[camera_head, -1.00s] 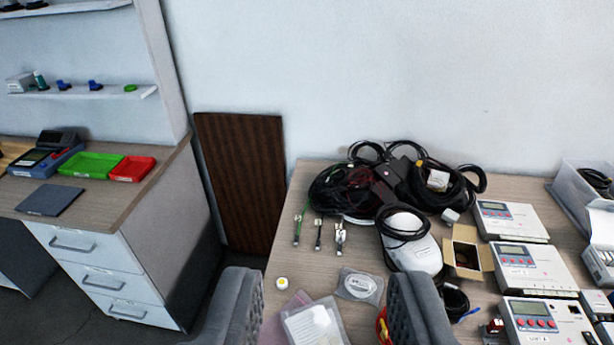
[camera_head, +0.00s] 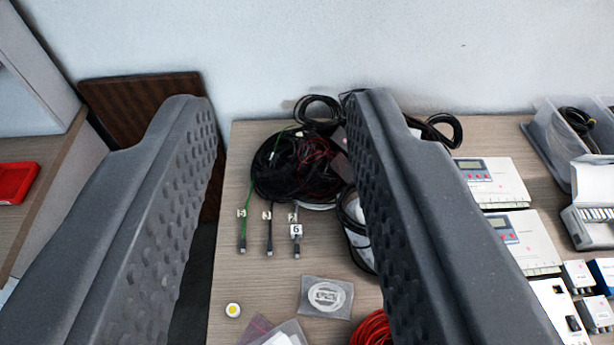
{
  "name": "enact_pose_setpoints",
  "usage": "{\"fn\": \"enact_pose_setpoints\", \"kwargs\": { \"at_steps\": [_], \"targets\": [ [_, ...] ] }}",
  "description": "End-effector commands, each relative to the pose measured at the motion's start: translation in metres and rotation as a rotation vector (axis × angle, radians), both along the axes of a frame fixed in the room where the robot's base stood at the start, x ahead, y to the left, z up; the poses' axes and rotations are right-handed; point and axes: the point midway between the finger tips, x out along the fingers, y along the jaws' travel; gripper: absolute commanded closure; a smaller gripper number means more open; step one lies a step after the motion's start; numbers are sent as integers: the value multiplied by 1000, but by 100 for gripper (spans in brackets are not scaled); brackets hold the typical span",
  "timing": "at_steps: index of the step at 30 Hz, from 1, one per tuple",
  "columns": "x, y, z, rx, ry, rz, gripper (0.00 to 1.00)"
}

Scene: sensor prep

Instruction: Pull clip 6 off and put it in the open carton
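Clip 6 (camera_head: 296,230) is a small white tag marked "6" on a cable end lying on the table, just below another white tag (camera_head: 293,217). It sits between my finger outlines in the picture, with clear space on both sides. My gripper (camera_head: 281,105) is open and empty, its two dark grey textured fingers large in the foreground. The open carton is not visible now; my right finger covers that part of the table.
Cables tagged 5 (camera_head: 242,214) and 3 (camera_head: 267,215) lie left of clip 6. A black cable coil (camera_head: 275,170) is behind them. A grey square packet (camera_head: 325,297), a yellow-centred white disc (camera_head: 233,310) and red coiled cable (camera_head: 371,328) lie nearer. White meters (camera_head: 489,182) stand right.

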Motion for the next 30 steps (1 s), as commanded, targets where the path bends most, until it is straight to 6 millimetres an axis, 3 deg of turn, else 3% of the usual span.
{"fn": "enact_pose_setpoints", "kwargs": {
  "at_steps": [11, 16, 22, 30],
  "targets": [
    [0, 0, 0, 0, 0, 0, 65],
    [12, 0, -4, -30, 26, 8, 65],
    [59, -6, -32, -156, 143, 53, 65],
    [128, -5, -88, -367, 339, 165, 65]
  ]
}}
